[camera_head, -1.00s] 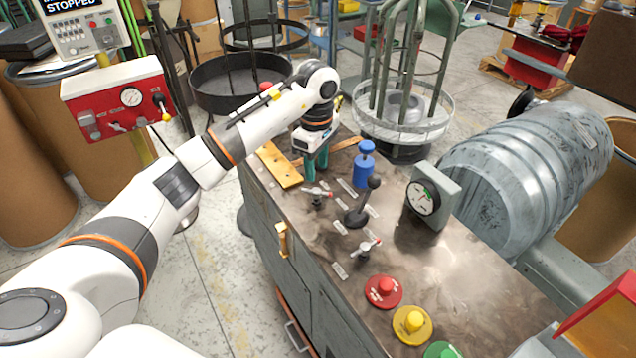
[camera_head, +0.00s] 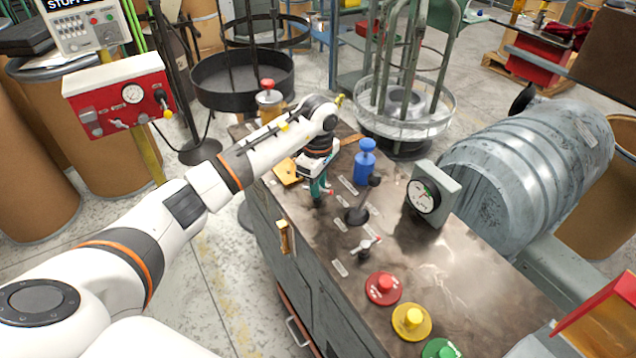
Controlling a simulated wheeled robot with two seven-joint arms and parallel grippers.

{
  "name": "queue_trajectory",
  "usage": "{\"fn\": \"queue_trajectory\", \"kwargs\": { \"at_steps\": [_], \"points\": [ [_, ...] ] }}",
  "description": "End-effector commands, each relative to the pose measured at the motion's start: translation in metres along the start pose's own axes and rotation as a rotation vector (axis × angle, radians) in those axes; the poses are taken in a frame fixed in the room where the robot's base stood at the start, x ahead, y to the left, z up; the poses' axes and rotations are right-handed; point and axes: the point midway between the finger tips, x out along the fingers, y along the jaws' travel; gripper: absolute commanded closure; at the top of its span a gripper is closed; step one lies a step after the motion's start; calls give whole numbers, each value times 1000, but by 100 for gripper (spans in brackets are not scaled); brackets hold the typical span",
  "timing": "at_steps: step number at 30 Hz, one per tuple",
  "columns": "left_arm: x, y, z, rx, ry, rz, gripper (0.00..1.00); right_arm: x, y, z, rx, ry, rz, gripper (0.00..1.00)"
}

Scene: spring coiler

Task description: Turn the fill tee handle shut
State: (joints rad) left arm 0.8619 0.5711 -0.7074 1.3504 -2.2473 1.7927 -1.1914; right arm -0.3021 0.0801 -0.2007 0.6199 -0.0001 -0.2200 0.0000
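Two small tee handles stand on the dark bench top. The labels are too small to read, so I cannot tell which is the fill one. My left gripper (camera_head: 319,190) points down with its teal fingers at the far handle. I cannot tell whether the fingers are closed on it. My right gripper is out of view.
A black-knobbed lever (camera_head: 357,214), a blue plunger-like part (camera_head: 365,164) and a dial gauge (camera_head: 424,196) stand close by. Red (camera_head: 383,290), yellow (camera_head: 412,322) and green (camera_head: 440,349) buttons line the near end. A big grey cylinder (camera_head: 530,175) is at right.

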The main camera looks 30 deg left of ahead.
Motion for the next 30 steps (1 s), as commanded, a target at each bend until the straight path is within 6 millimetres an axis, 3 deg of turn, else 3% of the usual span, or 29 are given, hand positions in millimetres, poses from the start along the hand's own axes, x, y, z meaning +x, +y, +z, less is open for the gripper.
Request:
{"fn": "queue_trajectory", "kwargs": {
  "at_steps": [14, 30],
  "points": [
    [0, 0, 0, -83, -1, 0, 100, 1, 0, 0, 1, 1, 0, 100],
    [-1, -1, 1, -545, -1, -1, 100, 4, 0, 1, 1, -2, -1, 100]
  ]
}}
